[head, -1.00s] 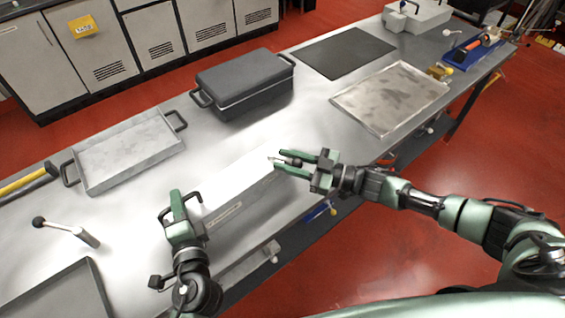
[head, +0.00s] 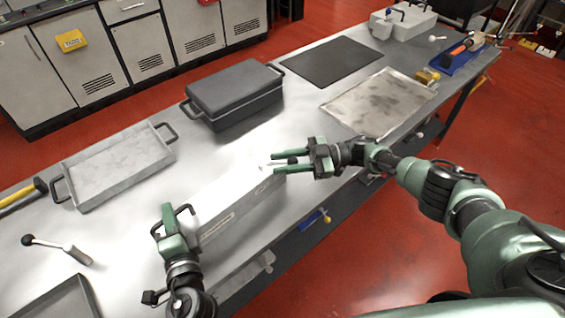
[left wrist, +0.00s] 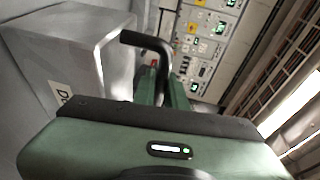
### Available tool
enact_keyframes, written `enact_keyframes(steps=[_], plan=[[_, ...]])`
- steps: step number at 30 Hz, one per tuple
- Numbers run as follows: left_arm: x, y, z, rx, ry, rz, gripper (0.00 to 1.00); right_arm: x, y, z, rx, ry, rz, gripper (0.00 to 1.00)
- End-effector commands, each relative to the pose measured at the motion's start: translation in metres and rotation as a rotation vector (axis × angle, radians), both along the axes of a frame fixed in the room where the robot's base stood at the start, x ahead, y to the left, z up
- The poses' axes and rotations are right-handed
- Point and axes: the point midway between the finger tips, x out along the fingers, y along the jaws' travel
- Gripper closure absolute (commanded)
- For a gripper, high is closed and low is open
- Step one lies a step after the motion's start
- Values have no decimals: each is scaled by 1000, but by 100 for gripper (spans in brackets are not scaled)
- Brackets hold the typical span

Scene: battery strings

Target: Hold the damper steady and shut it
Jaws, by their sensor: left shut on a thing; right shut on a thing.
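The damper (head: 238,184) is a long pale metal box lying along the near edge of the bench, with a label on its front face. Its near-left end has a black bar handle (left wrist: 150,42). My left gripper (head: 172,214) is at that end, shut on the handle; in the left wrist view its green fingers reach to the bar. My right gripper (head: 284,162) is at the far right end, shut on a small lever with a dark part between the fingers. The fingers hide much of the lever, and I cannot tell the damper's inner position.
A dark lidded box (head: 235,92) and a shallow metal tray (head: 115,168) stand behind the damper. A loose ball-ended lever (head: 58,248) lies at left. A stained metal plate (head: 380,103) and a black mat (head: 338,62) lie to the right.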

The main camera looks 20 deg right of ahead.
Motion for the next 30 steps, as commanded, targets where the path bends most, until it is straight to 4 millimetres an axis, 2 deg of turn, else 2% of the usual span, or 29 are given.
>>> enact_keyframes(steps=[1,11,12,14,24,26,30], plan=[[-4,0,-11,-1,22,1,100,1,-2,1,-1,-1,-1,100],[-4,0,-11,-1,22,2,100,1,-1,1,0,-1,2,100],[-4,0,-11,-1,22,3,100,1,-1,1,0,-1,2,66],[-4,1,-11,-1,22,3,100,1,-1,1,0,-1,2,50],[-4,0,-11,-1,22,3,100,0,-2,-1,-1,0,3,50],[-4,0,-11,-1,22,2,100,-1,-6,-1,-1,0,3,50],[-4,0,-11,-1,22,2,100,-4,-28,-1,-2,0,0,50]])
